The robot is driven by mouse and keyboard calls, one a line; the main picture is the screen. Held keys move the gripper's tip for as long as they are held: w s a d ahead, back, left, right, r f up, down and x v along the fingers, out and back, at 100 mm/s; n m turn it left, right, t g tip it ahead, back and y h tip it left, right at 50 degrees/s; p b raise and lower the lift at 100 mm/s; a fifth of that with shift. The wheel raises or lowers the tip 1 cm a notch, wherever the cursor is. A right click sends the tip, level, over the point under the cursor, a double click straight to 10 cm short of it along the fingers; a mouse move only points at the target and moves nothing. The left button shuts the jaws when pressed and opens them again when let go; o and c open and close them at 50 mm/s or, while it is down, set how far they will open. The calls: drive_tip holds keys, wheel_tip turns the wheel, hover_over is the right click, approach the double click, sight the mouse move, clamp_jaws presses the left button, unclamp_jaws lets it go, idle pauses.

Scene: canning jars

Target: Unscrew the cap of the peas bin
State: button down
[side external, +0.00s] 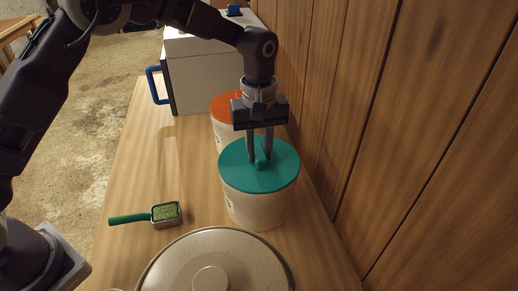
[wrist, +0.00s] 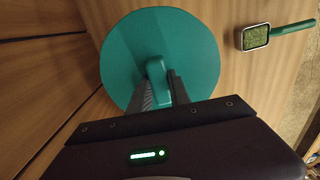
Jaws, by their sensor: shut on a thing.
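A bin with a teal cap (side external: 285,172) and a pale body (side external: 256,211) stands on the wooden counter near the wall. The cap has a raised teal grip (side external: 263,152) across its middle. My gripper (side external: 261,158) points down from above and is shut on this grip. In the wrist view the cap (wrist: 187,45) fills the upper middle, and the fingers (wrist: 163,88) close around its grip (wrist: 156,69). The cap appears seated on the bin. A label on the bin's left side is too small to read, so I cannot tell if it says peas.
A bin with an orange cap (side external: 224,104) stands just behind. A green-handled scoop (side external: 130,218) holding green bits lies to the left. A lidded speckled pot (side external: 180,262) is in front. A white box with a blue handle (side external: 200,75) stands at the back. The wooden wall (side external: 400,110) is close on the right.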

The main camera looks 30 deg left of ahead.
drive_tip(key=n, duration=1.4)
drive_tip(key=shift+n, duration=0.4)
drive_tip(key=n, duration=0.3)
drive_tip(key=shift+n, duration=0.3)
